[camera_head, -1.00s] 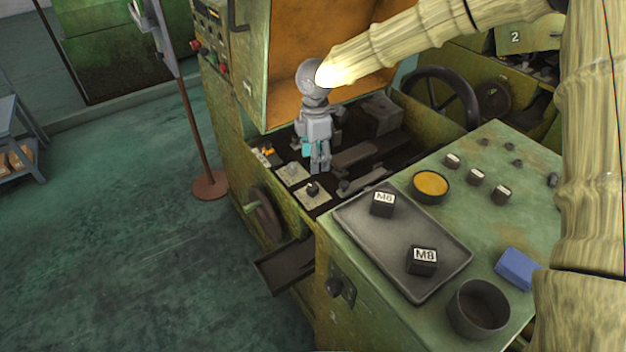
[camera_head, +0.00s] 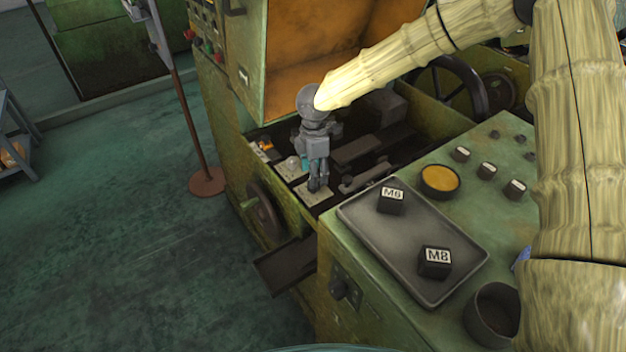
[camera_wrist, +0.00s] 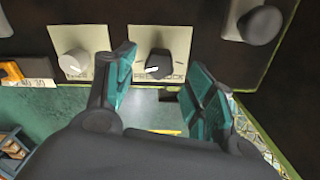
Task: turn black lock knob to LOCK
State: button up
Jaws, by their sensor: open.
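The black lock knob (camera_wrist: 159,64) sits on a pale label plate (camera_wrist: 178,42) in the wrist view. Its white pointer mark points to the lower left there, and the plate's lettering is too small to read. My gripper (camera_wrist: 165,80) is open, with one teal-padded finger to the left of the knob and the other to its right. The fingers look apart from the knob. In the head view my gripper (camera_head: 318,186) points down over the knob's plate (camera_head: 318,199) and hides the knob.
A white-grey knob (camera_wrist: 73,62) on its own plate is left of the black knob. A dark round knob (camera_wrist: 262,25) is at the upper right. The open orange-lined cover (camera_head: 320,45) stands behind my gripper. A tray (camera_head: 400,262) with M6 and M8 blocks lies right.

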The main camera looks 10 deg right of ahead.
jog(key=shift+a+f+p, duration=0.1)
jog(key=shift+f+p, duration=0.2)
jog(key=shift+f, duration=1.85)
jog(key=c, duration=1)
